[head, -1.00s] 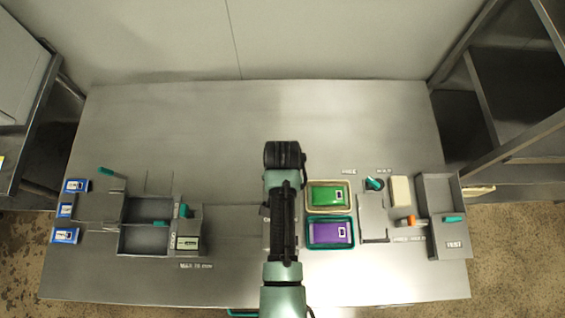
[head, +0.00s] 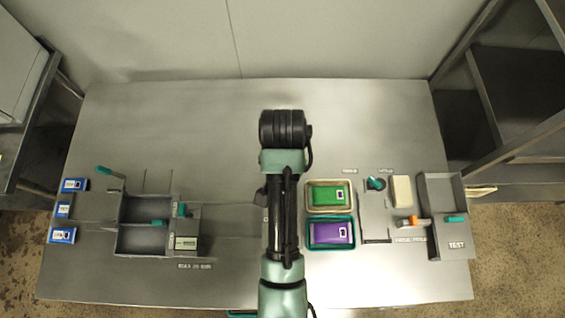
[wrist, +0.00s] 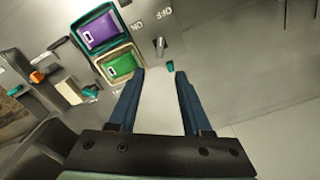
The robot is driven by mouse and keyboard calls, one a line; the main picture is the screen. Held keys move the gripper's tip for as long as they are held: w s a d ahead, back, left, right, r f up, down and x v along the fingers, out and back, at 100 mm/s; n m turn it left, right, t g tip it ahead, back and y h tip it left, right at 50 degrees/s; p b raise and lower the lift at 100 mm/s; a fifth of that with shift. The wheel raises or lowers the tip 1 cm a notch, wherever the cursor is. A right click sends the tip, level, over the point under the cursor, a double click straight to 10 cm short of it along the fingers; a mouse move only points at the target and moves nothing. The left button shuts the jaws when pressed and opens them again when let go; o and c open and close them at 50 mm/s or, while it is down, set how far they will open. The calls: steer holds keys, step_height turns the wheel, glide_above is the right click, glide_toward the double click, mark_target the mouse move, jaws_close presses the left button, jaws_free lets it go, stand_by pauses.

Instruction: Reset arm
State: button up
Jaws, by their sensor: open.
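My arm (head: 283,215) reaches up the middle of the steel table in the head view, and its fingers are hidden there. In the wrist view my gripper (wrist: 158,72) is open, with two blue fingers apart and nothing between them.
Right of my arm, a cream tray (head: 309,207) holds the green pack, and a teal tray (head: 309,244) the purple one. Farther right are a teal knob (head: 375,183), a cream block (head: 401,190) and a grey TEST bin (head: 457,246). A two-bay fixture (head: 118,222) stands left. The table's back is clear.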

stand_by(0.3)
steer(key=w+r+n+t+b, duration=0.1)
steer(key=w+r+t+b, duration=0.1)
steer(key=w+r+t, duration=0.65)
steer(key=w+r+n+t+b, duration=0.1)
steer(key=w+r+t, duration=0.3)
steer(key=r, duration=0.6)
steer(key=w+r+n+t+b, duration=0.1)
steer(key=w+r+t, duration=0.1)
steer(key=w+r, duration=0.55)
steer(key=s+r+n+t+b, duration=0.1)
steer(key=s+r+t, duration=0.2)
steer(key=r, duration=0.7)
steer(key=s+r+t+b, duration=0.15)
steer(key=r+t, duration=0.25)
steer(key=r, duration=0.6)
steer(key=s+r+n+t+b, duration=0.1)
steer(key=s+r+t, duration=0.5)
steer(key=s+r, duration=0.6)
steer(key=shift+a+r+n, duration=0.15)
steer(key=shift+r+n, duration=0.25)
steer(key=shift+r, duration=0.1)
